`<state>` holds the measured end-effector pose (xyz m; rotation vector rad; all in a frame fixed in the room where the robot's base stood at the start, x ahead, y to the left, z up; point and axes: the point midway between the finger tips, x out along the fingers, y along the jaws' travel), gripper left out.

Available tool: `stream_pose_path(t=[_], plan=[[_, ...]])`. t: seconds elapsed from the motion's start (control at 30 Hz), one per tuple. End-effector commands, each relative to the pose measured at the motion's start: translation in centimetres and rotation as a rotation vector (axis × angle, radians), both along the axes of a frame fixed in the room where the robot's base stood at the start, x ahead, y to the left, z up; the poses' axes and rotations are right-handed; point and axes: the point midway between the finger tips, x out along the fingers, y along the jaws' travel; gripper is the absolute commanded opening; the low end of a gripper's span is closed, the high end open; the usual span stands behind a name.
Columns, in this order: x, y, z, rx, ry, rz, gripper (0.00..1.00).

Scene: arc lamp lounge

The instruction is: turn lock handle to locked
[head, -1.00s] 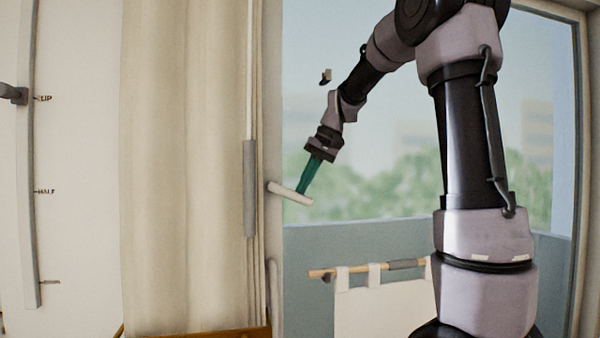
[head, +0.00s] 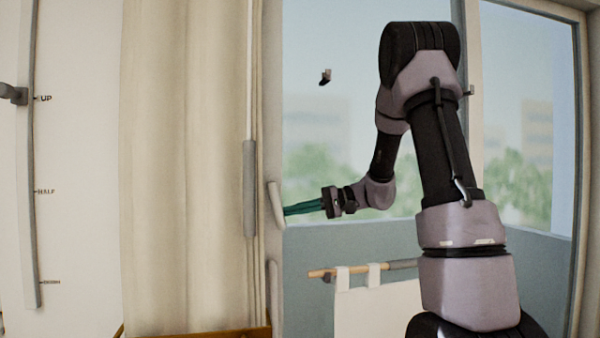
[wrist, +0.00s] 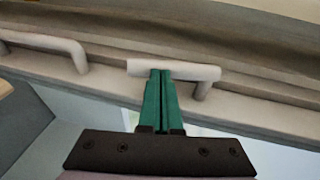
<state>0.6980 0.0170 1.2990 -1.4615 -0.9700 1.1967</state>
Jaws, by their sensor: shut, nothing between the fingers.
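The lock handle (head: 276,204) is a pale lever on the door frame at the centre left of the head view. It hangs steeply down, close to vertical. In the wrist view the lever (wrist: 205,73) lies across the fingertips. My gripper (head: 287,211) has green fingers, pressed together and empty. Its tips are at the right side of the lever in the head view. In the wrist view the shut fingers (wrist: 160,74) overlap the lever's middle and look to be at or touching it; exact contact is hard to tell.
A fixed pale pull bar (wrist: 50,42) is on the frame near the lever. A beige curtain (head: 185,170) and a grey-gripped wand (head: 249,188) hang left of the frame. A wooden rail with white cloth (head: 372,312) is below. A small dark knob (head: 325,77) is above.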

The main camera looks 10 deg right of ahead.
Motion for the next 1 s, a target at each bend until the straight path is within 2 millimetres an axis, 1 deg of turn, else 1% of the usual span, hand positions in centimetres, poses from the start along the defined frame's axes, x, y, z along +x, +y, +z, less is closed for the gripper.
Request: stream_pose_path(t=[0.03,0.2,0.5,1.0], plan=[[0.0,0.1,-0.4,0.036,0.007,-0.001,0.00],[0.0,0.9,-0.8,0.135,0.003,0.000,0.00],[0.0,1.7,-1.2,0.126,-0.001,0.002,0.00],[-0.1,1.9,-1.3,0.124,0.001,0.006,0.00]])
